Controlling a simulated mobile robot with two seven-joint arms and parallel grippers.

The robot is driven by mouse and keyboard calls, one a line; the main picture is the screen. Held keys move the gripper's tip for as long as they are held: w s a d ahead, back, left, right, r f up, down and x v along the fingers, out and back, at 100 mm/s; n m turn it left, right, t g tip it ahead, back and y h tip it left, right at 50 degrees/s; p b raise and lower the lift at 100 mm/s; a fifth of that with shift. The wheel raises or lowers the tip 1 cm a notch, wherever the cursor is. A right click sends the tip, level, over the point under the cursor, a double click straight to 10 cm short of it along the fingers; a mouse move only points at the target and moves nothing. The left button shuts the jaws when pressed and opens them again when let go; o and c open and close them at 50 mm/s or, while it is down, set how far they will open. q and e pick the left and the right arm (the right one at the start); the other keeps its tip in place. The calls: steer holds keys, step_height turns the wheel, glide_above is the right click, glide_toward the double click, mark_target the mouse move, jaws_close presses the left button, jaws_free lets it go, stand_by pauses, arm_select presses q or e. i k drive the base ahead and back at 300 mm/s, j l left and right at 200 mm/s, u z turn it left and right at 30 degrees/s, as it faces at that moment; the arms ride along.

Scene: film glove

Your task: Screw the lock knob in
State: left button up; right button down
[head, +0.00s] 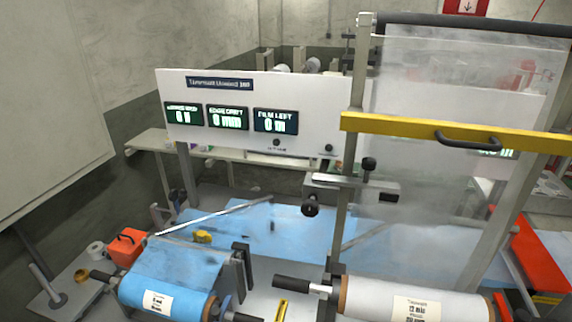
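Several black knobs show, and I cannot tell which one is the lock knob. One black knob (369,164) stands upright on the small grey bracket (350,186) fixed to the metal post. A round black knob (310,208) sits lower, at the left end of that bracket. Whether either is screwed fully in cannot be told from here. Neither of my grippers shows in the head view.
A blue film roll (170,265) and a white film roll (415,304) lie in front. A clear panel with a yellow bar (440,133) stands at right. A white display panel (240,105) is behind. A red-orange box (127,247) sits at left.

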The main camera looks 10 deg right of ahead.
mark_target(310, 207)
steer(key=i+j+z, duration=0.1)
steer(key=j, duration=0.35)
steer(key=i+j+z, duration=0.15)
steer(key=j, duration=0.35)
steer(key=i+j+z, duration=0.1)
steer(key=j, duration=0.4)
